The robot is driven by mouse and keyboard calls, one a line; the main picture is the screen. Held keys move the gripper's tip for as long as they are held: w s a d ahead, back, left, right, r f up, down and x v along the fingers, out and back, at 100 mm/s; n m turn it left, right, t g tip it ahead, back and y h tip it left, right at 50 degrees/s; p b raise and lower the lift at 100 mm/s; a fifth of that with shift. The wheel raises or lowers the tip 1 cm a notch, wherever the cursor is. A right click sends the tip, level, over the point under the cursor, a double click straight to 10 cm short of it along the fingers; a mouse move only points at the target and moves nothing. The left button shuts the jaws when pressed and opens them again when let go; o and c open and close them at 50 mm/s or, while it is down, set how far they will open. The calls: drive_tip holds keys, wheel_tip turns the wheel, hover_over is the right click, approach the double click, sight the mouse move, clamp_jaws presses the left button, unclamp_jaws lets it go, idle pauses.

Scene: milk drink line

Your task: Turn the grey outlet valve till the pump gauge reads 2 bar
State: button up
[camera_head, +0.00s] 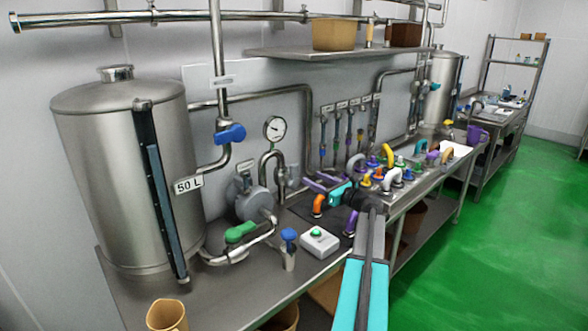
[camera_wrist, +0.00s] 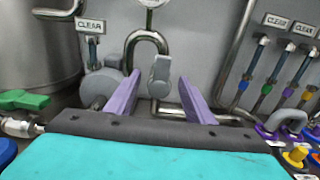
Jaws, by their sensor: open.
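The grey outlet valve (camera_wrist: 160,76) stands upright on the pipe beyond the pump, between my gripper's two purple fingers in the wrist view. My gripper (camera_wrist: 159,75) is open, with a gap on both sides of the valve handle; it appears not to touch it. In the head view, my gripper (camera_head: 308,181) is just right of the pump (camera_head: 252,203). The pump gauge (camera_head: 275,129) is a round white dial above the bent pipe; its needle is too small to read. Only the gauge's lower rim (camera_wrist: 152,3) shows in the wrist view.
A steel 50 L tank (camera_head: 125,180) stands left. A green-handled valve (camera_head: 240,232), a blue-handled valve (camera_head: 230,133) and a white box with a green button (camera_head: 320,241) are nearby. Several coloured fittings (camera_head: 385,175) crowd the bench to the right. The green floor (camera_head: 470,240) is clear.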

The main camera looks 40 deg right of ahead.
sight(296, 168)
drive_tip(key=shift+s+d, duration=0.15)
drive_tip(key=shift+d, duration=0.1)
drive_tip(key=w+p, duration=0.1)
drive_tip(key=w, duration=0.2)
drive_tip(key=w+p, duration=0.1)
drive_tip(key=w, duration=0.3)
drive_tip(key=w+d+p, duration=0.1)
drive_tip(key=w+p, duration=0.1)
drive_tip(key=w, duration=0.2)
drive_tip(key=shift+w+r, duration=0.15)
drive_tip(key=shift+w, duration=0.1)
drive_tip(key=shift+w+a+p, duration=0.1)
drive_tip(key=shift+w+p, duration=0.3)
drive_tip(key=shift+w, duration=0.6)
